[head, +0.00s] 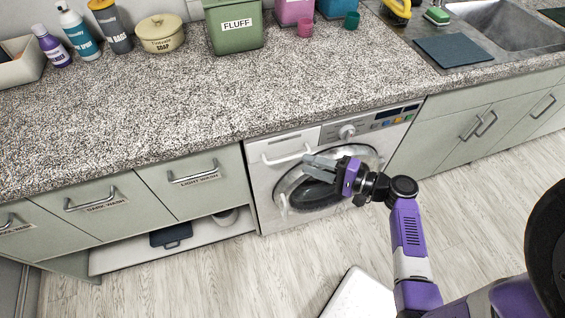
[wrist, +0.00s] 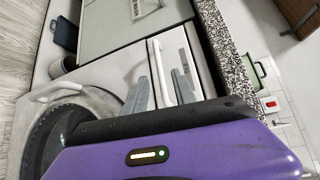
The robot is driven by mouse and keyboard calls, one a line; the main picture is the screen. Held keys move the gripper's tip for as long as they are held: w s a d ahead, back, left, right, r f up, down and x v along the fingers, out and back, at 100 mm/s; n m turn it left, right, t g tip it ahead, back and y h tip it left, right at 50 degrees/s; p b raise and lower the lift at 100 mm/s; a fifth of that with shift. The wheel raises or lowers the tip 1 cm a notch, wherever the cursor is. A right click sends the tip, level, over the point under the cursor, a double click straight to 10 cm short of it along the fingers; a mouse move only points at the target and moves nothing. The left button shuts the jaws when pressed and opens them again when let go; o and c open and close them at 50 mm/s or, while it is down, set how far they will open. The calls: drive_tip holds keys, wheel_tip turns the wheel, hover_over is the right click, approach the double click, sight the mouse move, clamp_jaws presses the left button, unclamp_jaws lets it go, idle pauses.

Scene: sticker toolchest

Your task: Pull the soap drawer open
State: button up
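The soap drawer (head: 289,142) is the white panel at the upper left of the washing machine front, with a white bar handle (head: 285,158). It looks shut. My gripper (head: 309,162) is at the right end of this handle in the head view. In the wrist view the grey fingers are apart, and the handle (wrist: 168,75) appears between them. I cannot tell whether either finger touches it. The drawer front (wrist: 178,42) shows beyond the fingers. My gripper covers part of the machine's round door (head: 300,195).
The speckled counter (head: 200,105) overhangs just above the machine. Its control panel has a knob (head: 346,132). Cabinet drawers with grey handles (head: 192,176) are to the left, and cabinet doors (head: 470,120) to the right. The floor (head: 240,275) in front is mostly clear.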

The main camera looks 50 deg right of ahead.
sight(289, 158)
drive_tip(key=x, duration=0.7)
drive_tip(key=shift+w+p, duration=0.2)
drive_tip(key=shift+p, duration=0.2)
clamp_jaws()
idle(1.0)
